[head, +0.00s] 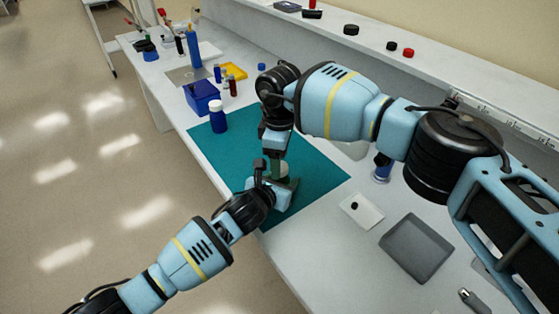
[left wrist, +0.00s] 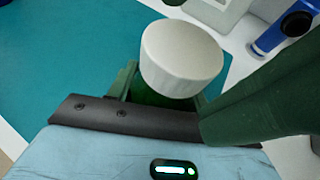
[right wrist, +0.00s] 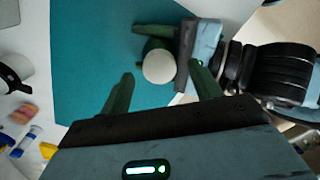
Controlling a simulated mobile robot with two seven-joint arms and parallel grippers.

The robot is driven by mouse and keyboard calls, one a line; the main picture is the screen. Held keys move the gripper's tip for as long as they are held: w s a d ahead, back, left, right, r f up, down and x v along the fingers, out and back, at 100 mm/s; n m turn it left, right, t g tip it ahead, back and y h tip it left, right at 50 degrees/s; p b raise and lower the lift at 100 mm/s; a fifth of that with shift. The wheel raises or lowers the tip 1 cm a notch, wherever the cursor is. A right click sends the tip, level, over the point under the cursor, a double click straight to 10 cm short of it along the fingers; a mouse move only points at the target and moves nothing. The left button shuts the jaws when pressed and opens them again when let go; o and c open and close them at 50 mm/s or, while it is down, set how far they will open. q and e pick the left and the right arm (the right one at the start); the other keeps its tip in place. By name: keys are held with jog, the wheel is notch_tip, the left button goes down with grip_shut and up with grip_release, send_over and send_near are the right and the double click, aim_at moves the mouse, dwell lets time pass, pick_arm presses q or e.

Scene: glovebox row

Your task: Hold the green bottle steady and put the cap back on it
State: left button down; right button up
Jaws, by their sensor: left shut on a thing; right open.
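The green bottle (left wrist: 150,98) stands at the front part of the teal mat, mostly hidden by my grippers. Its white cap (left wrist: 182,58) is on top of it in the left wrist view, and also shows in the right wrist view (right wrist: 158,67). I cannot tell whether the cap is tight. My left gripper (head: 277,186) is shut on the bottle from the side, low down. My right gripper (head: 279,152) points down from above; in the right wrist view its open fingers (right wrist: 160,80) are on either side of the cap, apart from it.
The teal mat (head: 310,165) also bears a blue bottle with a white lid (head: 218,117). A blue box (head: 201,97) and a yellow tray (head: 234,71) lie behind. A white pad with a black piece (head: 361,211) and a grey tray (head: 416,247) are to the right.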

notch_tip(320, 180, up, 11)
jog(key=shift+f, duration=0.15)
pick_arm(q)
jog(key=c, duration=0.6)
grip_release()
jog(key=shift+o, duration=0.2)
jog(key=p+v, duration=0.1)
jog(key=v, duration=0.5)
jog(key=shift+s+a+r, duration=0.1)
jog(key=shift+a+r, duration=0.05)
jog(key=shift+r, duration=0.1)
jog(key=shift+s+a+r, duration=0.15)
jog(key=shift+s+a, duration=0.1)
jog(key=shift+s, duration=0.35)
pick_arm(e)
jog(key=shift+t, duration=0.4)
jog(key=r, duration=0.5)
jog(key=shift+s, duration=0.2)
jog(key=shift+f, duration=0.1)
